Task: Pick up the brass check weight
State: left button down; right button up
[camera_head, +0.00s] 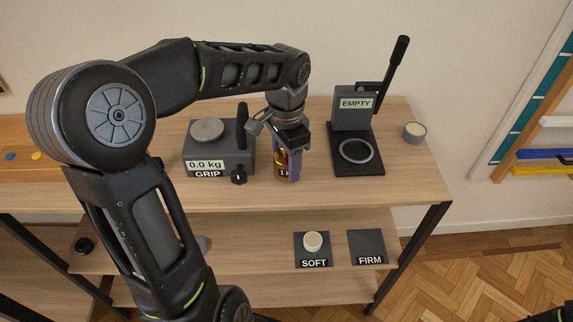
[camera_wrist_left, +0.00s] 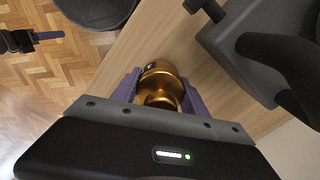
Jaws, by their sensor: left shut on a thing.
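The brass check weight (camera_wrist_left: 160,82) is a gold, knobbed cylinder, seen from above in the left wrist view between the two purple fingers. In the head view the weight (camera_head: 281,170) shows only partly, behind the fingers, with part of a label visible. My left gripper (camera_head: 288,172) points down and is shut on the weight; it also shows in the left wrist view (camera_wrist_left: 159,88). The weight is upright at the tabletop near the front edge; I cannot tell whether it touches the wood.
A grey scale (camera_head: 219,160) reading 0.0 kg, marked GRIP, stands just left of my gripper. A lever press (camera_head: 355,110) marked EMPTY stands to the right, with a small round tin (camera_head: 414,132) beyond it. The lower shelf holds SOFT (camera_head: 313,262) and FIRM (camera_head: 368,247) pads.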

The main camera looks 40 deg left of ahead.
pick_arm(q)
notch_tip(320, 180, up, 9)
jog(key=shift+f, duration=0.1)
dwell(0.7)
